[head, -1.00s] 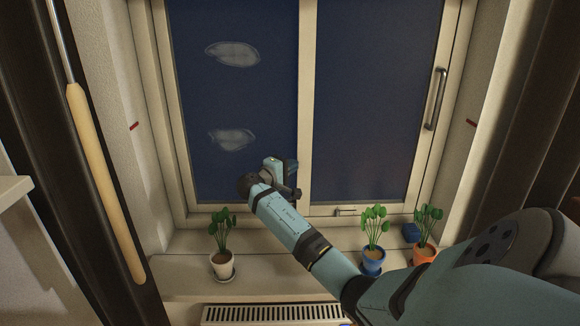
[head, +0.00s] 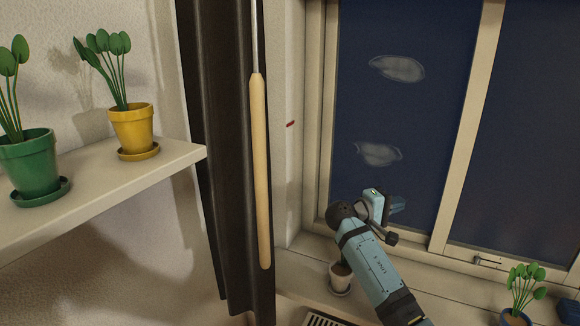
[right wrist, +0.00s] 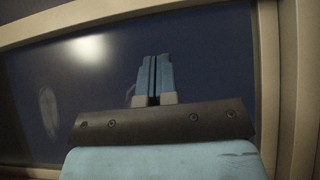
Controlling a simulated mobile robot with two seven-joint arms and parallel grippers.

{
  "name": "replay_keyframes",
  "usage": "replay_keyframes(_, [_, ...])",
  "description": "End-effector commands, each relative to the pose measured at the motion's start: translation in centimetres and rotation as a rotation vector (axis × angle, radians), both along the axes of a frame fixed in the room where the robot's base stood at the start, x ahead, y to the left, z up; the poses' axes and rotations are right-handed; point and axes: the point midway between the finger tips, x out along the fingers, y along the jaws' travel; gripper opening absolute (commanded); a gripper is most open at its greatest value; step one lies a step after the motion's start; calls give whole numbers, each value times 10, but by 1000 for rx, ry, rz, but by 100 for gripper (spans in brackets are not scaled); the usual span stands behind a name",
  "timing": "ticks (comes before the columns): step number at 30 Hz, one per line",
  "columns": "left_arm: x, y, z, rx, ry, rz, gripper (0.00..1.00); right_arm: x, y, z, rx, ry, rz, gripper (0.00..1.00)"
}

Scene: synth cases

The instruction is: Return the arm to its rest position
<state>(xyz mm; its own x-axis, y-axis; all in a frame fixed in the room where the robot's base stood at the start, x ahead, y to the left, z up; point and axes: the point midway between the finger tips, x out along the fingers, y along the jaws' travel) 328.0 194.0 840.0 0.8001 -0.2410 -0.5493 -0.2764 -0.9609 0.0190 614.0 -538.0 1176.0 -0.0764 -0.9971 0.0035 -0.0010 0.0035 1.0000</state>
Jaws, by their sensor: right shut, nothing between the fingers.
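My right arm reaches in from the bottom of the head view toward the left window pane. Its gripper (head: 386,205) is in front of the lower part of the glass. In the right wrist view the two light-blue fingers of the right gripper (right wrist: 154,75) are together, with nothing between them. The window pane (right wrist: 205,60) lies behind them, with a pale smudge (right wrist: 48,110) at the left. My left gripper is in neither view.
A shelf (head: 100,208) at left holds a green pot (head: 30,165) and a yellow pot (head: 132,130). A wooden-handled rod (head: 260,170) hangs by the dark curtain (head: 222,150). On the sill are a white pot (head: 340,280), partly behind my arm, and a blue pot (head: 512,318).

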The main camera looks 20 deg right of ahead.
Motion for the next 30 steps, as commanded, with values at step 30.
replay_keyframes(30, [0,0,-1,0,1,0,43,-281,226,-220,1269,-141,457,0])
